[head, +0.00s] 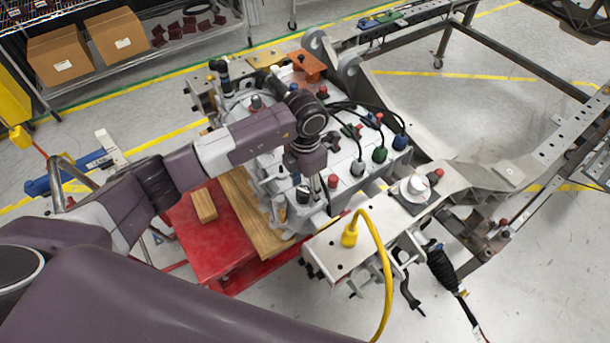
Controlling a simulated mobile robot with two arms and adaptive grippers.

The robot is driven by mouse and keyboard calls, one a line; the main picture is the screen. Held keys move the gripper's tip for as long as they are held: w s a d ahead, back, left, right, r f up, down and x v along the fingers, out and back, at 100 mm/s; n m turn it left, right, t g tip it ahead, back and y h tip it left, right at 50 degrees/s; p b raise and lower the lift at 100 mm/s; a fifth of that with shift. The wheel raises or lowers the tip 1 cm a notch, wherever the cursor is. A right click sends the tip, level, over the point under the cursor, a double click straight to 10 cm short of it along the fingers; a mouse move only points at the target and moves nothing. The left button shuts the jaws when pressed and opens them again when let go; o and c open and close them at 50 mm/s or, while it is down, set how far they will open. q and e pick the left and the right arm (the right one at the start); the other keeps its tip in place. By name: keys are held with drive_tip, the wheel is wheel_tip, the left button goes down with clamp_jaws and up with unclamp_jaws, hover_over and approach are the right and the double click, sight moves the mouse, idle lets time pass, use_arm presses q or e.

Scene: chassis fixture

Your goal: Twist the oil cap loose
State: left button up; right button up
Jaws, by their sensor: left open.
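The grey housing (345,195) in the middle carries several small caps and plugs. Among them are a green cap (379,154), a black-topped white cap (358,168), a blue cap (400,142), a red cap (333,181) and a dark cap (303,194). I cannot tell for sure which is the oil cap. My left gripper (313,184) points down over the front part of the housing, between the dark cap and the red cap. It is open; its fingers are small and partly hidden by the wrist, so contact is unclear. My right gripper is not in view.
The housing rests on wooden blocks (255,215) on a red stand (188,232). A yellow connector and cable (349,235) rise in front. The metal chassis frame (480,180) spreads right. A shelf with cardboard boxes (62,55) stands at the back left.

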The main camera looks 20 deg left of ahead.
use_arm(q)
drive_tip(key=shift+f, duration=0.45)
drive_tip(key=shift+c, duration=0.5)
clamp_jaws()
drive_tip(key=shift+n+p, duration=0.3)
drive_tip(key=shift+n, duration=1.7)
drive_tip(key=shift+n, duration=0.8)
drive_tip(key=shift+a+n+p, duration=0.15)
drive_tip(key=shift+n+p, duration=0.25)
drive_tip(key=shift+n, duration=0.8)
